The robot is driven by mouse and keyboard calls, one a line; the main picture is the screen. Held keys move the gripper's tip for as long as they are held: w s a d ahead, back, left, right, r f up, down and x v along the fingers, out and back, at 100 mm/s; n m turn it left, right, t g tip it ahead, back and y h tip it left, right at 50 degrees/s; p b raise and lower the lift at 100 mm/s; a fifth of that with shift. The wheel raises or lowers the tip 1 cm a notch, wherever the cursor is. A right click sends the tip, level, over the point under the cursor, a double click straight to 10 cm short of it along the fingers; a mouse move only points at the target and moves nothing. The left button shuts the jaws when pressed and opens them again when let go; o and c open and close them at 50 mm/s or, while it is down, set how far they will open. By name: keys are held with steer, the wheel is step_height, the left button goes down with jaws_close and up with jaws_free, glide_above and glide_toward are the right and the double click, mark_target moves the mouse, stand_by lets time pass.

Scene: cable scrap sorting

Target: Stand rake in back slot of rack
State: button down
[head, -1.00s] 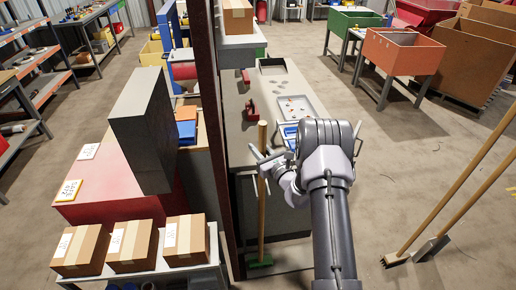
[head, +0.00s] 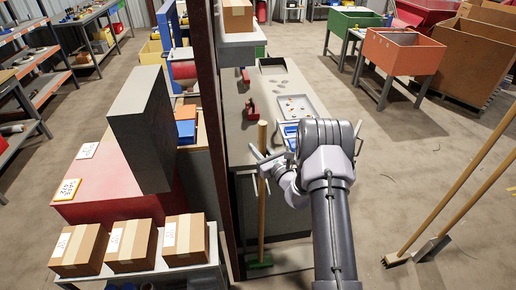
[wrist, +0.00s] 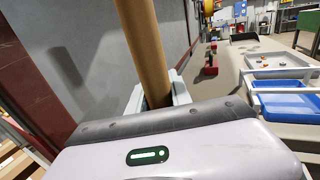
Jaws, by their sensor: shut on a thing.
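A long wooden handle with a green head (head: 260,262) at its lower end, which I take for the rake, hangs almost upright in the head view. My gripper (head: 262,166) is shut on its handle, well above the head. In the wrist view the handle (wrist: 146,45) rises between the fingers of my gripper (wrist: 158,98), leaning a little to the left. The green head is close to the floor; I cannot tell whether it touches. The tines are too small to make out. I cannot pick out the rack or its back slot in either view.
A dark red post (head: 212,120) stands just left of the handle. A grey bench (head: 238,150) with a blue tray (wrist: 285,103) and a red tool (head: 251,109) lies beyond. Two other long-handled tools (head: 455,205) lean at the right. Open floor (head: 400,175) lies right of my arm.

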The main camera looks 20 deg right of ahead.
steer(key=shift+r, duration=0.1)
steer(key=c, duration=1.1)
jaws_free()
steer(key=o, duration=0.7)
steer(key=s+d+b, duration=0.1)
steer(key=s+b, duration=0.1)
steer(key=s, duration=1.1)
steer(key=shift+d, duration=0.2)
